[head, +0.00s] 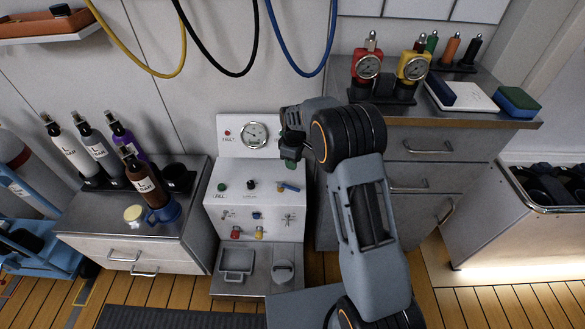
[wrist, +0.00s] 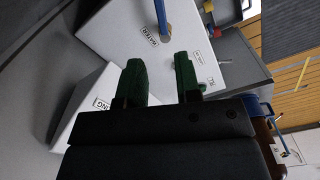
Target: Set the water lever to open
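The water lever (head: 289,187) is a small blue handle on the sloped upper face of the white fill panel (head: 237,222), at its right side. In the wrist view the blue lever (wrist: 161,17) stands beside a label reading WATER, partly cut off by the top edge. My gripper (head: 291,160) is above and behind the lever in the head view, near the panel's upright back. In the wrist view the two green fingertips (wrist: 160,78) are apart with nothing between them. The lever lies beyond the fingertips and is not touched.
A round gauge (head: 254,133) sits on the panel's back. Green (head: 222,187) and black (head: 252,185) knobs are left of the lever. A cabinet (head: 415,150) with red and yellow regulators stands close on the right. Bottles (head: 92,150) and a blue mug (head: 163,212) stand on the left counter.

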